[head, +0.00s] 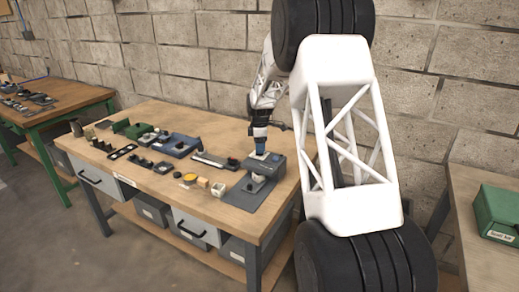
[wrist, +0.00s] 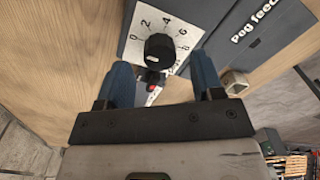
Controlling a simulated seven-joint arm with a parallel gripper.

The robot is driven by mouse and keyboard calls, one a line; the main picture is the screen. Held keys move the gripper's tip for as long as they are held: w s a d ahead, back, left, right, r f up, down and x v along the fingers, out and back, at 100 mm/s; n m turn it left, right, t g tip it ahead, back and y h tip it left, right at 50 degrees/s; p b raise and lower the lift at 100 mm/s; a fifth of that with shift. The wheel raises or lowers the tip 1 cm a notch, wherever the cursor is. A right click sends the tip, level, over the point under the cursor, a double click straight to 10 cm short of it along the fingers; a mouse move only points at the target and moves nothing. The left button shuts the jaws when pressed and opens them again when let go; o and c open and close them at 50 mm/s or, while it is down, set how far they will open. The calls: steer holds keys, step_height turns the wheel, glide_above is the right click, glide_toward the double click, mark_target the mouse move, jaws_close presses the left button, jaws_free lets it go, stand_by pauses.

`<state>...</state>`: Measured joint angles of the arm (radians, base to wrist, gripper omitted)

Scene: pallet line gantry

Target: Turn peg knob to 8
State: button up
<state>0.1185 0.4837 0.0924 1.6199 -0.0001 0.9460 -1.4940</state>
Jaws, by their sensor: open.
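The peg knob (wrist: 160,47) is black and round, on a white dial plate (wrist: 136,45) marked 0, 2, 4, 6 and 8. I cannot make out a pointer mark on the knob. The plate is on a dark blue-grey panel (wrist: 225,65) lettered "Peg feed". My gripper (wrist: 162,68) is open, with one blue finger to each side of the picture and the knob showing beyond the gap, apparently ungripped. In the head view my gripper (head: 260,149) is pointing down at the dark feeder box (head: 277,161), hiding the knob.
A small red-topped part (wrist: 152,60) shows just below the knob. A small pale block (wrist: 235,82) is right of the fingers. On the wooden bench (head: 210,208), several blocks, trays and fixtures lie left of the feeder box. The bench's front left has bare room.

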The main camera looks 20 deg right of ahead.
steer(key=shift+f, duration=0.95)
steer(key=shift+c, duration=0.2)
steer(key=c, duration=0.9)
